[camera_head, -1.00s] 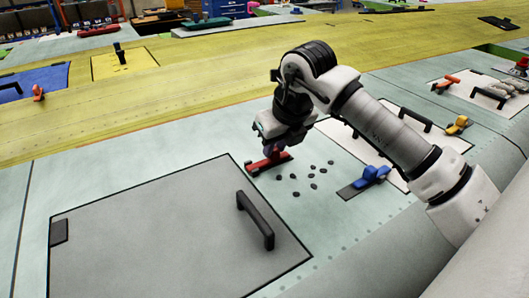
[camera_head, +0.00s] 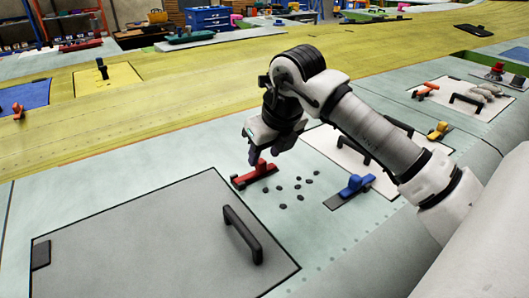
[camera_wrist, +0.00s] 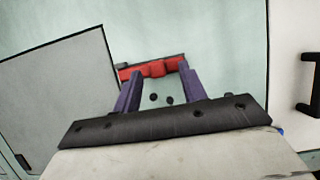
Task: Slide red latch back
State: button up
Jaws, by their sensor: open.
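The red latch (camera_head: 248,179) lies on the pale green wing skin, just beyond the grey panel's far right corner, with a raised red knob along its bar. In the wrist view the latch (camera_wrist: 134,73) runs across the picture near the fingertips. My gripper (camera_head: 254,156) is just above the latch in the head view, fingers pointing down. In the wrist view my gripper (camera_wrist: 161,72) is open, its two purple fingers spread wide with the knob showing between them. Nothing is held. Whether a finger touches the latch I cannot tell.
A grey panel (camera_head: 140,240) with a black handle (camera_head: 243,235) is at front left. Several small dark pieces (camera_head: 283,206) lie right of the latch. A blue latch (camera_head: 355,186) and white panel (camera_head: 330,145) are further right, near my arm. Open skin lies left of the latch.

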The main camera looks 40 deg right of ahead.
jog(key=p+v, duration=0.4)
jog(key=v, duration=0.8)
jog(key=shift+s, duration=0.15)
